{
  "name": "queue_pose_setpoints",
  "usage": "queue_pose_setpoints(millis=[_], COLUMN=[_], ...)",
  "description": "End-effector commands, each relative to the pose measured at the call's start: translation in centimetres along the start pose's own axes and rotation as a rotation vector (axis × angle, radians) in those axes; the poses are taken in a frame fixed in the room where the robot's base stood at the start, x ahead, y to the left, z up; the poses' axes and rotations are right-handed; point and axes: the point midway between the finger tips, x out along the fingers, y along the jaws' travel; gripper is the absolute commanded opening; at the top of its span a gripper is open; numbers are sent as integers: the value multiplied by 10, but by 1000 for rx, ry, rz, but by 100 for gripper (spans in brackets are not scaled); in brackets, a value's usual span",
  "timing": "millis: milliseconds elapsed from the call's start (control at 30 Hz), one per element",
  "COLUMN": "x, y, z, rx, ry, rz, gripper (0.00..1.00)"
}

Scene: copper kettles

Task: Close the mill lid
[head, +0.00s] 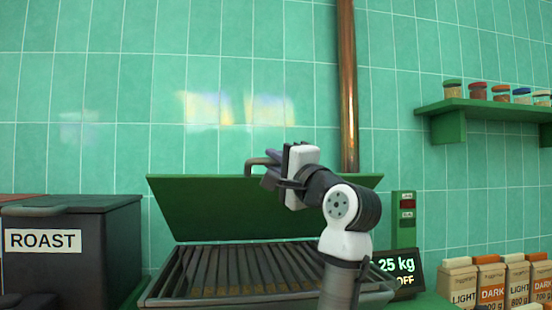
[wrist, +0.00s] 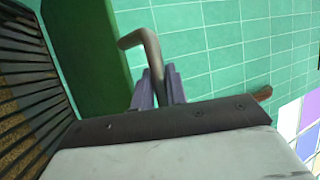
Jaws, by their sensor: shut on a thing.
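The green mill lid (head: 225,208) stands raised and tilted back behind a dark slatted grate (head: 225,265). A grey-brown bar handle (head: 254,162) is on the lid's upper edge. My gripper (head: 270,176) is at that handle, in front of the lid's upper right half. In the wrist view my purple-grey fingers (wrist: 158,88) are shut on the bent handle (wrist: 142,38), next to the green lid (wrist: 95,45). The grate (wrist: 28,75) shows at the left there, with brown stuff beneath its slats. My arm hides part of the lid and the grate's right side.
A dark bin (head: 100,245) labelled ROAST stands close at the left. A display (head: 398,265) reading 25 kg and OFF and a green control box (head: 404,220) are at the right. Labelled bags (head: 490,278) stand farther right, below a green shelf (head: 480,108) of jars. A copper pipe (head: 348,90) runs up the wall.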

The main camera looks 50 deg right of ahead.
Motion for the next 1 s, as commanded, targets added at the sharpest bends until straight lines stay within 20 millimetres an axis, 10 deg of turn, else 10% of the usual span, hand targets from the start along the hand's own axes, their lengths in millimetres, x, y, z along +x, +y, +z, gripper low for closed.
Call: queue_pose_setpoints(millis=[1000], x=[-126], y=[170], z=[52], rx=[-132], ry=[-2], rz=[-319], gripper=[0])
